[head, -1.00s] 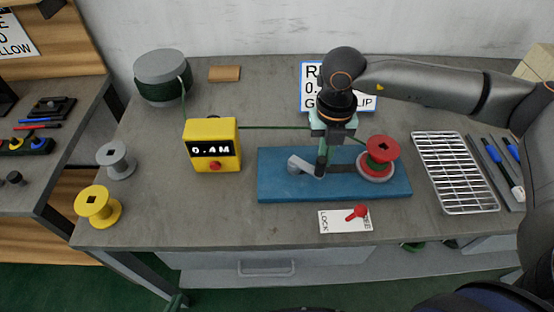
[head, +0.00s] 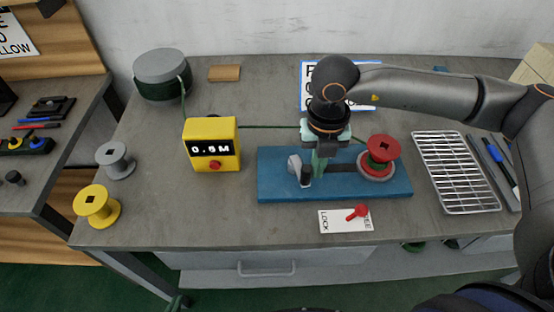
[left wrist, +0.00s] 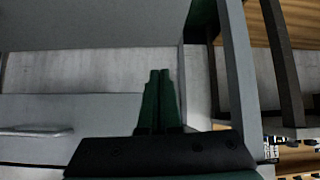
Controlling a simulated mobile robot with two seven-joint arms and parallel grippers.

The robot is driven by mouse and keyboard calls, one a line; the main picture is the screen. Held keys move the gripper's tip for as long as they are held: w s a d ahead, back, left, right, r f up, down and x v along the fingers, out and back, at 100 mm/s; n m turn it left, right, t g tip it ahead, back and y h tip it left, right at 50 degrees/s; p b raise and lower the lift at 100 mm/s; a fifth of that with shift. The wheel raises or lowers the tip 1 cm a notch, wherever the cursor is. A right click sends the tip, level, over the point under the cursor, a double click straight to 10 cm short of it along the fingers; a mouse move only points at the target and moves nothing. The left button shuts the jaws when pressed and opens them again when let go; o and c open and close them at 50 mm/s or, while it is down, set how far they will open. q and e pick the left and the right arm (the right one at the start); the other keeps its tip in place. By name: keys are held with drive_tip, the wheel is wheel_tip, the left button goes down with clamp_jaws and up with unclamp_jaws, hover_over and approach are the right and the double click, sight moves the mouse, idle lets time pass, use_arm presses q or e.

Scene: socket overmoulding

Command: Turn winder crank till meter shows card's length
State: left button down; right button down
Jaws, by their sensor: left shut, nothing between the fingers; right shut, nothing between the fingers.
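The blue winder (head: 270,190) stands mid-bench with a red spool (head: 383,150) at its right end. The crank's grey arm (head: 294,165) and dark handle (head: 306,177) are at its left. My right gripper (head: 317,172) is shut and empty, low over the winder, just right of the handle; whether they touch is unclear. The yellow meter (head: 228,133) appears to read 0.5 M. The blue-edged card (head: 306,88) behind is mostly hidden by my right arm, so its length cannot be read. My left gripper (left wrist: 160,98) is shut and empty in the left wrist view, away from the winder.
Green cable runs from the grey-topped drum (head: 160,78) past the meter towards the red spool. A lock card with a red lever (head: 357,212) lies in front. A wire rack (head: 455,172) is at right; grey (head: 115,160) and yellow (head: 97,206) spools are at left.

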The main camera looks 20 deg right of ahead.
drive_tip(key=shift+a, duration=0.15)
drive_tip(key=shift+s+a, duration=0.3)
drive_tip(key=shift+a, duration=0.65)
drive_tip(key=shift+w+a+b, duration=0.1)
drive_tip(key=shift+a+b, duration=0.3)
drive_tip(key=shift+a, duration=0.45)
drive_tip(key=shift+w+a, duration=0.3)
drive_tip(key=shift+a, duration=0.55)
drive_tip(key=shift+b, duration=0.3)
